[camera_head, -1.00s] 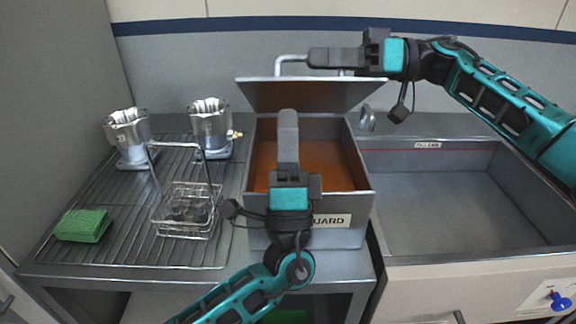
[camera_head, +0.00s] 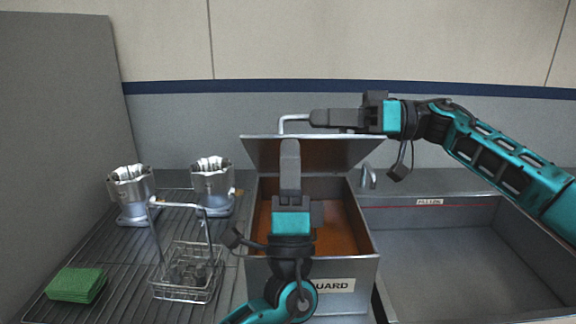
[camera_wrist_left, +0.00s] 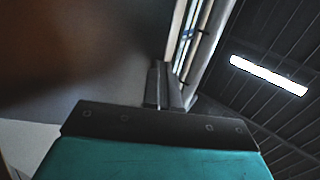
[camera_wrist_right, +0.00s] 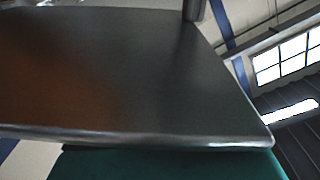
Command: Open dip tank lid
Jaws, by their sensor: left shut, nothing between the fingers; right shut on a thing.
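The dip tank (camera_head: 318,268) is a grey metal box with an orange-brown inside, in the middle of the head view. Its lid (camera_head: 270,152) stands raised and tilted at the back. A bent metal handle (camera_head: 292,120) rises from the lid. My right gripper (camera_head: 318,118) is shut on the handle at the lid's top edge. The lid fills much of the right wrist view (camera_wrist_right: 150,80), where the fingers are hidden. My left gripper (camera_head: 290,148) is shut and empty, pointing up in front of the raised lid over the tank. Its closed fingers show in the left wrist view (camera_wrist_left: 163,88).
On the left, a wire rack (camera_head: 105,250) holds two machined housings (camera_head: 132,190) (camera_head: 212,182), a wire basket (camera_head: 186,278) and a green pad (camera_head: 76,285). An empty grey sink (camera_head: 440,245) lies right of the tank. A metal spout (camera_head: 368,176) stands between them.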

